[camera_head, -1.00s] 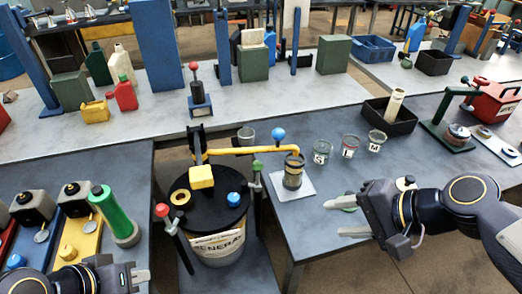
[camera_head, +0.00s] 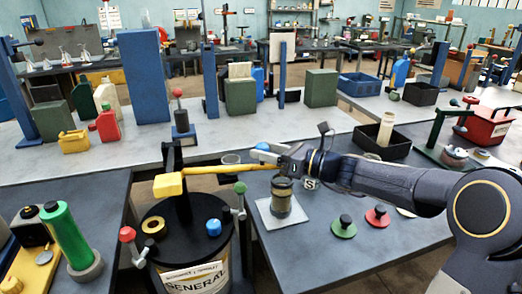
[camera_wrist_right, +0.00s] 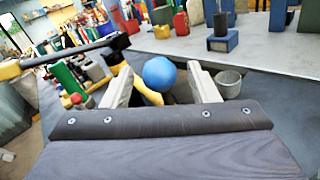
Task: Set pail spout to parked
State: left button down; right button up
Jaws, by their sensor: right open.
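The black-lidded pail (camera_head: 195,275) stands at the lower middle with a "GENERAL" label. Its yellow spout arm (camera_head: 222,169) reaches right from the post on the lid, above the side of a dark canister (camera_head: 282,187) on a white plate. Its outer end is hidden by my right gripper. A blue ball knob (camera_head: 262,147) shows at the spout's outer part. My right gripper (camera_head: 266,153) is open at this knob. In the right wrist view, the knob (camera_wrist_right: 159,73) lies between the two pale fingers, with gaps on both sides. My left gripper is out of view.
A green-knobbed lever (camera_head: 240,200) and a red-knobbed lever (camera_head: 128,236) flank the pail. A grey cup (camera_wrist_right: 229,83) stands beyond the right finger. Green (camera_head: 343,228) and red (camera_head: 377,217) knobbed discs lie on the right bench. A blue post (camera_head: 145,75) rises behind.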

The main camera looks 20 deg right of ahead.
jog(key=shift+x, duration=0.8)
grip_shut()
